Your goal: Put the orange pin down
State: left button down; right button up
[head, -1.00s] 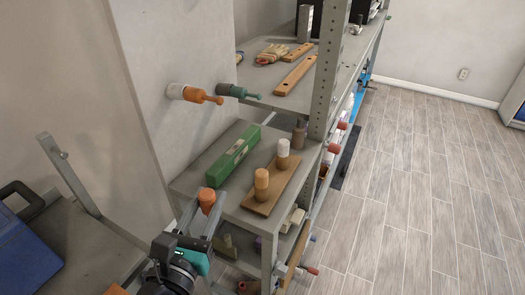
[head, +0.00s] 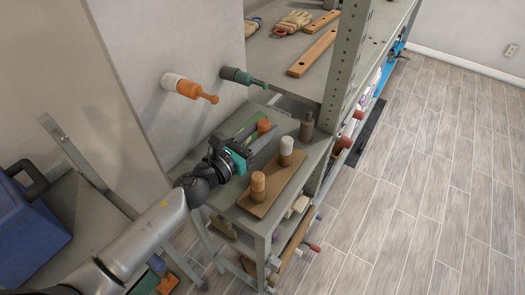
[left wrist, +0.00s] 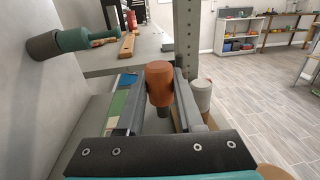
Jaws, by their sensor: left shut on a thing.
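My left gripper (head: 257,139) is over the grey shelf top (head: 205,140), behind the wooden board (head: 250,207). It is shut on the orange pin (head: 264,125), whose rounded top shows between the fingers. In the left wrist view the orange pin (left wrist: 158,78) stands about upright between the two fingers. An orange-tan pin (head: 258,187) and a white-topped pin (head: 286,150) stand on the board. My right gripper is not in view.
A dark brown pin (head: 306,127) stands near the rack post (head: 345,75). An orange-and-white peg (head: 190,87) and a green peg (head: 243,76) stick out from the wall panel above. The green box (left wrist: 117,108) lies left of the fingers in the left wrist view.

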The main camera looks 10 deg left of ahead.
pick_arm(q)
notch_tip(320, 180, down, 2)
jog(key=shift+b, duration=0.35)
jog(key=shift+f+b, duration=1.2)
jog(key=shift+f, duration=0.75)
jog(key=shift+f, duration=0.15)
jog(key=c, duration=0.8)
grip_release()
jog(key=shift+c, duration=0.2)
